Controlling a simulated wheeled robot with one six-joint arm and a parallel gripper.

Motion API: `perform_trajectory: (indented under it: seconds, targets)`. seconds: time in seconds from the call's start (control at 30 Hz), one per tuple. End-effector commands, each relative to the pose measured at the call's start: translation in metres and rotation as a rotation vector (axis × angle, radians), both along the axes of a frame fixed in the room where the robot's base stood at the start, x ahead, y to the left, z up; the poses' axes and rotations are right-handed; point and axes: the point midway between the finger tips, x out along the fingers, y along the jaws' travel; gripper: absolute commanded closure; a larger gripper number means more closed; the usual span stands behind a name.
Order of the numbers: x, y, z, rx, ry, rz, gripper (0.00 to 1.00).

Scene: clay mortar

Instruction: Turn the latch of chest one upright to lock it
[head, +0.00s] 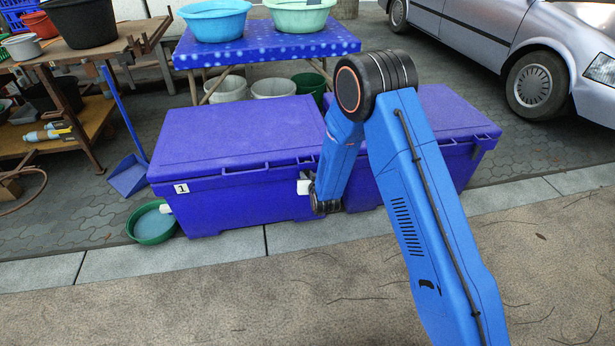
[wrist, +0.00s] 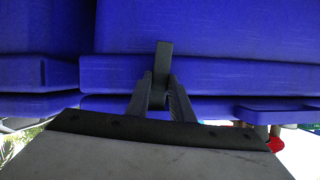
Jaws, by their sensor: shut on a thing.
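Chest one (head: 235,205) is a blue-purple box with a closed lid and a white "1" label at its front left. In the head view my arm's end hangs at its right front and hides the fingers and latch. In the wrist view the chest's blue face and ledges (wrist: 225,75) fill the top. My gripper (wrist: 162,82) is shut on the latch (wrist: 163,58), a small dark bar. The latch stands straight up and down in that picture, across the ledge edge. Its true tilt on the chest cannot be told from the head view.
A second blue chest (head: 455,160) stands right of chest one, partly behind my arm. A green tub (head: 151,224) sits at chest one's left corner. A blue dustpan (head: 128,178), a table with basins (head: 270,45) and a car (head: 500,50) are behind. The front paving is clear.

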Motion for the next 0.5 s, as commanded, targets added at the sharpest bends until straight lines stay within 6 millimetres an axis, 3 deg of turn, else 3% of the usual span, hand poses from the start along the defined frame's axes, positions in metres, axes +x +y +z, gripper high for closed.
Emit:
perform_trajectory:
  seconds: [0.5]
  targets:
    - [-0.0001, 0.0004, -0.0001, -0.124, -0.036, -0.001, 1.00]
